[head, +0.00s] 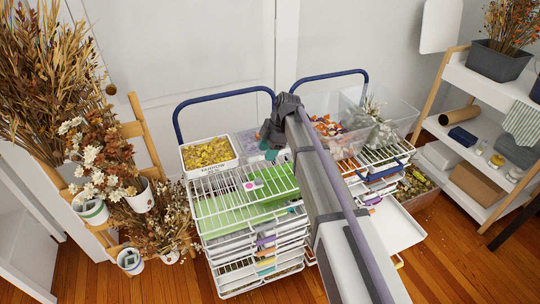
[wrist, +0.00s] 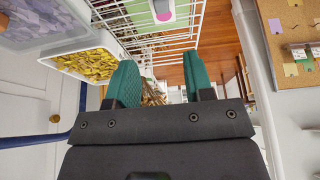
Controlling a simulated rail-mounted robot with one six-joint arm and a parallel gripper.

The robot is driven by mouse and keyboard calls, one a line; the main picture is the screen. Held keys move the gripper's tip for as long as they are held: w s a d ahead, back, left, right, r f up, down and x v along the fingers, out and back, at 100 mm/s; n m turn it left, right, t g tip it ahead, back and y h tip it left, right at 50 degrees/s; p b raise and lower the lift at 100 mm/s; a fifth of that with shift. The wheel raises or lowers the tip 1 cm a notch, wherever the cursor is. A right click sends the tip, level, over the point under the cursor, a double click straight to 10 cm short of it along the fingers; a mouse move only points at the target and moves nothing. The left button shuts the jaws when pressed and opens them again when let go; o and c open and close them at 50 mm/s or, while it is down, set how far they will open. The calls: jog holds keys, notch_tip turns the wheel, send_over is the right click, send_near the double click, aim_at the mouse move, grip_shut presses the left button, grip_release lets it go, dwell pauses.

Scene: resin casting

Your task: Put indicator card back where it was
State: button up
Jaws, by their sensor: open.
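A small white card with a pink patch (head: 251,185) lies on the top wire shelf of the left rack; it may be the indicator card, but I cannot read it. It also shows at the top edge of the wrist view (wrist: 163,11), partly cut off. My gripper (wrist: 160,82) is open, with its two teal fingers apart and nothing seen between them. In the head view my gripper (head: 271,151) is behind the rack's top shelf, beyond the card and apart from it, partly hidden by my arm.
A white tub of yellow flowers (head: 208,154) stands at the rack's back left. The wire rack (head: 225,211) holds several stacked shelves. Clear bins (head: 392,112) stand at right. In the wrist view, a cork-coloured board (wrist: 290,22) with small cards is at right. Dried flowers (head: 92,165) crowd the left.

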jog(key=shift+f, duration=0.1)
jog(key=s+d+m+h, duration=0.1)
jog(key=s+d+m, duration=0.3)
jog(key=s+m, duration=0.3)
jog(key=s+d+f+m+t+h, duration=0.1)
jog(key=s+d+m, duration=0.4)
jog(key=s, duration=0.5)
jog(key=s+d+m+h, duration=0.2)
jog(key=s+d+m, duration=0.3)
jog(key=s+m, duration=0.4)
jog(key=shift+d+f+m+t, duration=0.15)
jog(key=shift+d+m+t, duration=0.15)
jog(key=shift+m, duration=0.2)
jog(key=shift+a, duration=0.1)
